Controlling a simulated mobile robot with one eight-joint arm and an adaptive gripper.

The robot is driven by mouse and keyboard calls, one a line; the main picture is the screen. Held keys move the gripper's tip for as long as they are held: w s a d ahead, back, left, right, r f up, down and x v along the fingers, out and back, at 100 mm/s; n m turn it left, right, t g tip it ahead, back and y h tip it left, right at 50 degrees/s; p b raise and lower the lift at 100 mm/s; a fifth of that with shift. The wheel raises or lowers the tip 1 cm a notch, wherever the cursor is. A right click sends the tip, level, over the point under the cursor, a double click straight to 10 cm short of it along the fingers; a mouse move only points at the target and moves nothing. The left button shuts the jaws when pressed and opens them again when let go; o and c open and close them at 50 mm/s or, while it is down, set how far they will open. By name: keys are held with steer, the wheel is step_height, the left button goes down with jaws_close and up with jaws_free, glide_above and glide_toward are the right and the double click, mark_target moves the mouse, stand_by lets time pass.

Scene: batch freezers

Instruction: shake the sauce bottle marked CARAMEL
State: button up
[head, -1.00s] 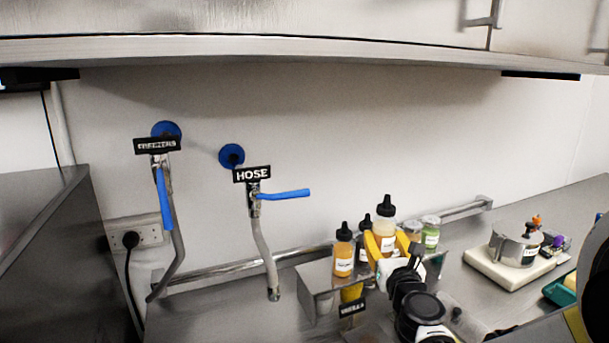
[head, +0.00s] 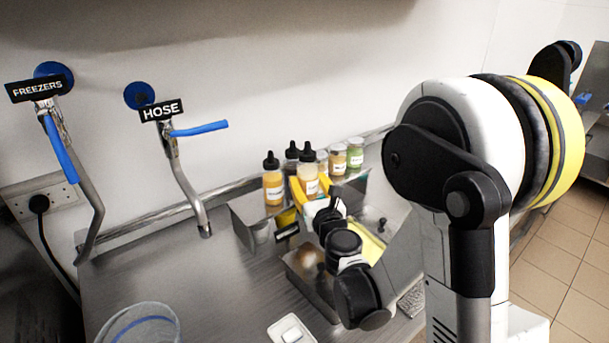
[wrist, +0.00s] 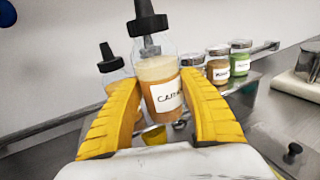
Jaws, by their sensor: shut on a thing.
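The sauce bottle (wrist: 162,92) has a black nozzle cap, caramel-coloured sauce and a white label whose visible letters begin "CARA". My gripper (wrist: 160,100) has its two yellow fingers shut on this bottle, one on each side. The bottle is close to upright, leaning slightly in the wrist view. In the head view, the bottle (head: 308,180) is in my gripper (head: 309,192) at the steel shelf. Its lower part is hidden there by the fingers and wrist, so its exact height above the shelf is unclear.
A similar bottle (head: 273,186) stands left on the steel shelf (head: 250,213), with another (head: 291,153) behind. Jars (head: 338,160) and (head: 355,154) stand to the right. The HOSE valve (head: 173,125) hangs at left. A steel pan (head: 303,277) is below; the counter at left has free room.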

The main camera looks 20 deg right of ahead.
mark_target(310, 162)
steer(key=r, duration=0.7)
steer(key=shift+s, duration=0.25)
steer(key=f, duration=0.7)
steer(key=shift+w, duration=0.65)
steer(key=r, duration=0.3)
steer(key=s+r, duration=0.1)
steer(key=r, duration=0.3)
steer(key=shift+s, duration=0.2)
steer(key=shift+f, duration=0.25)
steer(key=f, duration=0.2)
steer(key=w+f, duration=0.1)
steer(key=f, duration=0.4)
steer(key=shift+w, duration=0.15)
steer(key=shift+s+r, duration=0.3)
steer(key=shift+s, duration=0.2)
steer(key=shift+w+f, duration=0.15)
steer(key=shift+w, duration=0.05)
steer(key=shift+s, duration=0.1)
